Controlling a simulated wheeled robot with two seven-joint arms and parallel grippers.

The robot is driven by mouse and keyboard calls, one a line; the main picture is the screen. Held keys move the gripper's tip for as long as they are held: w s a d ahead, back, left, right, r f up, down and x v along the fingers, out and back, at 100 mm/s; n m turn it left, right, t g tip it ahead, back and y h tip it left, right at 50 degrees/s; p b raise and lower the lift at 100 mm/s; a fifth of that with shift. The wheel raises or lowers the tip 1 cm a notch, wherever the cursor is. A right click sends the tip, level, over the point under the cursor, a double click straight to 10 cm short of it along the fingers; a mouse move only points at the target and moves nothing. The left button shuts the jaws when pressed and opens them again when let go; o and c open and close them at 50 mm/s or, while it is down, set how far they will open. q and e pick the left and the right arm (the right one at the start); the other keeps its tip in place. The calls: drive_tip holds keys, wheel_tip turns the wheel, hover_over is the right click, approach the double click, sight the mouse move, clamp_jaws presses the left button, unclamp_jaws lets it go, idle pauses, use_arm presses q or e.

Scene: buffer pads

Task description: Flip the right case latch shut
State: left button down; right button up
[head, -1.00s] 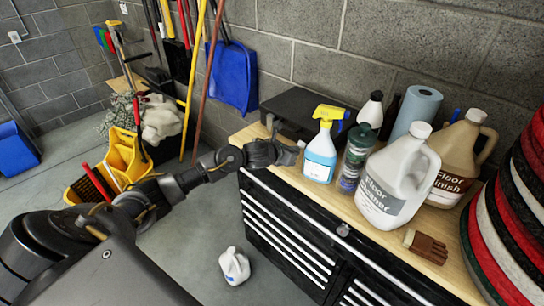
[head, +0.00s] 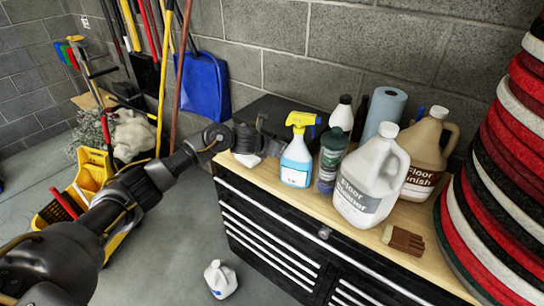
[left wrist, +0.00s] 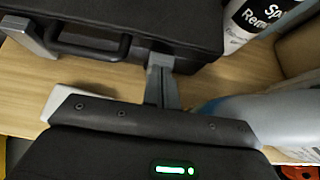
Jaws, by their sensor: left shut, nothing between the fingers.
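The black case (head: 272,112) stands on the wooden bench top behind the spray bottle. In the left wrist view its front (left wrist: 190,28) shows with a dark handle (left wrist: 95,48). A grey latch (left wrist: 32,40) sticks out at the left of the handle. My left gripper (left wrist: 160,68) has its grey fingers shut and empty. Their tips are at the lower front edge of the case, right of the handle, where the right latch is hidden or hard to tell from them. In the head view my left gripper (head: 268,145) is just left of the spray bottle. My right gripper is out of view.
The spray bottle (head: 296,155) stands close to the gripper's right, with a dark green bottle (head: 331,155) and white jug (head: 368,185) beyond. A white object (head: 246,159) lies under the gripper. Stacked pads (head: 500,190) stand at the right.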

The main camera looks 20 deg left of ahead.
use_arm(q)
drive_tip(key=shift+r+p, duration=0.3)
drive_tip(key=shift+r, duration=0.45)
drive_tip(key=s+a+r+p, duration=0.1)
drive_tip(key=s+r+p, duration=0.3)
drive_tip(key=r+p, duration=0.3)
wheel_tip(320, 180, up, 2)
drive_tip(key=shift+a, duration=0.15)
